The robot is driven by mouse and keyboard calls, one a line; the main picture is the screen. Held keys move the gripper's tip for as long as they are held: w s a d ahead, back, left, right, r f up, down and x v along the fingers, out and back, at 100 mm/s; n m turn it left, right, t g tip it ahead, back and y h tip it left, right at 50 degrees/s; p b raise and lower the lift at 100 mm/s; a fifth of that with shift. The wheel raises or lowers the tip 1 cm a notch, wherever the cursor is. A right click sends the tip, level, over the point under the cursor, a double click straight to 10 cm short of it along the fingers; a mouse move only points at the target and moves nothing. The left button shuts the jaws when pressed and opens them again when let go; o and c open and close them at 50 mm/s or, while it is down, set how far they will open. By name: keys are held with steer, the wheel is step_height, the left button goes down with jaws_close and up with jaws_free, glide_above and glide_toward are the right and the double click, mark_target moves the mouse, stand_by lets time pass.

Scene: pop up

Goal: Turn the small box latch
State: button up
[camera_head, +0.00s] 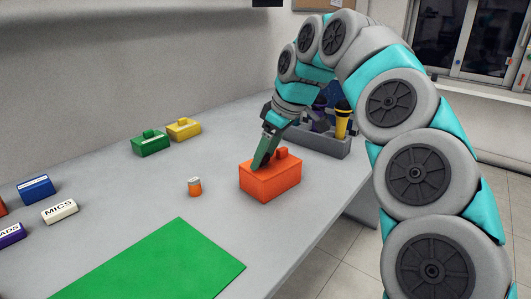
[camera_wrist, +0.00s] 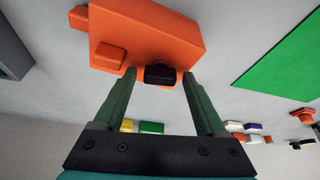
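The orange box (camera_head: 272,184) stands on the grey table with its lid down. It also shows at the top of the wrist view (camera_wrist: 150,30). A small black latch (camera_wrist: 160,74) sits at the box's edge in the wrist view; it is hidden in the head view. My gripper (camera_head: 262,163) points down at the box's back left side. In the wrist view its two green fingers (camera_wrist: 159,77) are apart, one on each side of the latch, with visible gaps. I cannot tell whether the fingertips touch the box.
A small orange jar (camera_head: 194,187) stands left of the box, and a green mat (camera_head: 165,265) lies in front. Green (camera_head: 151,143) and yellow (camera_head: 183,129) boxes stand at the wall. A grey tool caddy (camera_head: 318,142) is behind my gripper. The table between is clear.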

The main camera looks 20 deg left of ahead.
jaws_close()
stand_by(0.3)
steer(key=shift+d+f+m+b, duration=0.1)
steer(key=shift+f+m+b, duration=0.05)
steer(key=shift+m+b, duration=0.4)
steer(key=shift+s+m+t+b, duration=0.1)
steer(key=shift+m+t+b, duration=0.45)
steer(key=shift+m, duration=0.9)
steer(key=shift+h, duration=0.3)
steer(key=shift+o, duration=0.8)
jaws_free()
steer(key=shift+r, duration=0.3)
steer(key=v, duration=0.7)
steer(key=shift+s+r, duration=0.15)
steer(key=shift+r, duration=0.1)
